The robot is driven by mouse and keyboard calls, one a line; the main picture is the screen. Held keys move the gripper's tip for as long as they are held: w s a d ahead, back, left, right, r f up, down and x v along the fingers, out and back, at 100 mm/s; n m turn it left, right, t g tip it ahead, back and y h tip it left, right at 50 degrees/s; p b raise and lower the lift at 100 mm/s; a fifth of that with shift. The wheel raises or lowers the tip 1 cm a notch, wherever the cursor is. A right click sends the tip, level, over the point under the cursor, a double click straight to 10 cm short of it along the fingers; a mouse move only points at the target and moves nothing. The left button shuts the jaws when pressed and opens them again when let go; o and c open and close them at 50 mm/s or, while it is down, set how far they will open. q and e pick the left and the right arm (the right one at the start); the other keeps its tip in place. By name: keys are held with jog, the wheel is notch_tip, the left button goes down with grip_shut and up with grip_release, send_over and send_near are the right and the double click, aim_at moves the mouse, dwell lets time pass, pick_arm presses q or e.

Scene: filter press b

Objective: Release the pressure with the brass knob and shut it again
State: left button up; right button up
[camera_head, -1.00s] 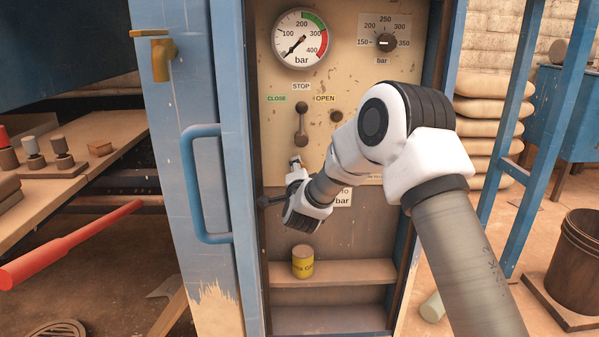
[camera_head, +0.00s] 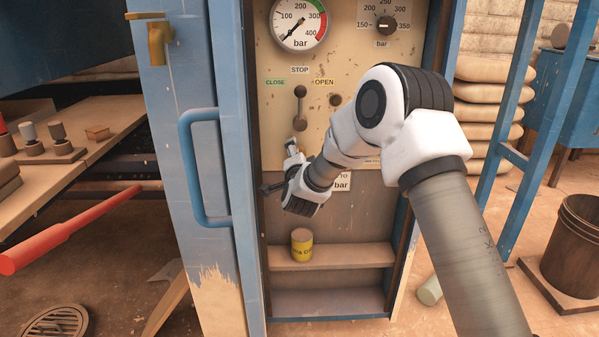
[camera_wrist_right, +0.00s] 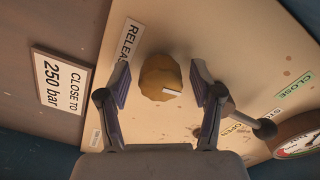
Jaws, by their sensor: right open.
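The round, lobed brass knob (camera_wrist_right: 158,82) with a pale mark sits on the cream panel beside a label beginning "RELEA". My right gripper (camera_wrist_right: 160,80) is open, its two fingers on either side of the knob; I cannot tell whether they touch it. My left gripper is not in view.
A dark lever (camera_head: 300,108) stands on the panel between CLOSE and OPEN labels. A "CLOSE TO 250 bar" sign (camera_wrist_right: 62,80) is beside the knob. A blue door handle (camera_head: 188,170) sticks out at left. A yellow can (camera_head: 302,246) stands on the shelf below.

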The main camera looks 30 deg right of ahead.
jog(key=n, duration=0.3)
jog(key=shift+r+p, duration=0.15)
jog(key=shift+p, duration=0.2)
jog(key=n, duration=0.7)
jog(key=shift+f+n, duration=0.2)
jog(key=shift+n, duration=0.2)
jog(key=n+b, duration=0.1)
jog(key=n, duration=0.2)
jog(key=shift+b, duration=0.3)
jog(key=s+a+f+n+p, duration=0.1)
jog(key=s+a+n+p, duration=0.2)
jog(key=p, duration=0.9)
jog(key=s+a+f+n+g+p, duration=0.1)
jog(key=s+a+n+p, duration=0.2)
jog(key=p, duration=1)
jog(key=s+n, duration=0.2)
jog(key=s, duration=0.2)
jog(key=shift+s+a+f+n+y, duration=0.25)
jog(key=shift+s+f+n+y, duration=0.05)
jog(key=shift+s, duration=0.1)
